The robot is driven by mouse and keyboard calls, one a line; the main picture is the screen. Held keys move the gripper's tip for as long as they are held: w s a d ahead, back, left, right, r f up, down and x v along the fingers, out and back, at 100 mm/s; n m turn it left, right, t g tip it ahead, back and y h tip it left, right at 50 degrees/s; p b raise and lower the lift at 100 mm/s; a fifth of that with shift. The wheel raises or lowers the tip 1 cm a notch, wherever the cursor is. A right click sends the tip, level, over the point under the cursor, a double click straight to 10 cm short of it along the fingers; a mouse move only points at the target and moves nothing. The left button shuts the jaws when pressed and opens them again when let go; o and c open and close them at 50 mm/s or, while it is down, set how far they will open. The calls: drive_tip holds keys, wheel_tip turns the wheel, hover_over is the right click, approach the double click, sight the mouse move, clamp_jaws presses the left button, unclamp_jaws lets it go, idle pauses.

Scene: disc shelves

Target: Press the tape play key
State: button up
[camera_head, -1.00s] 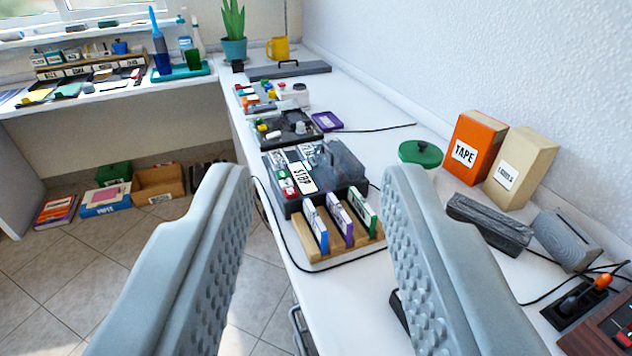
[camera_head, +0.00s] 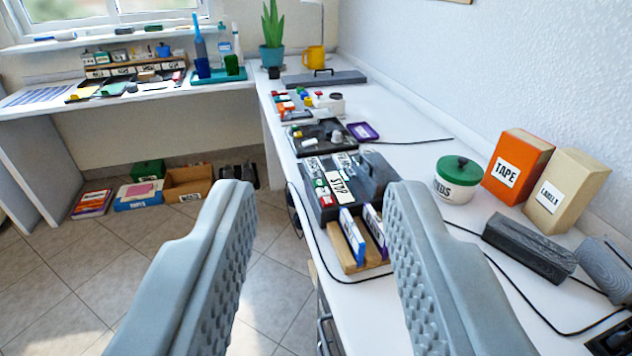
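A dark tape machine (camera_head: 372,175) stands on the white desk, with a key panel on its left side. The panel has a large white key marked STOP (camera_head: 339,186), with small green, red and white keys (camera_head: 320,191) beside it. I cannot read which key is play. My gripper (camera_head: 318,205) is open and empty, its two grey fingers wide apart in the foreground. The right finger hides part of the wooden rack in front of the machine.
The wooden rack (camera_head: 351,262) holds upright cases close in front of the machine. A green-lidded jar (camera_head: 457,180), an orange TAPE box (camera_head: 516,172), a cream box (camera_head: 566,190) and a dark grey block (camera_head: 528,247) stand at right. A black cable crosses the desk. Tiled floor lies open at left.

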idle(0.3)
clamp_jaws()
idle(1.6)
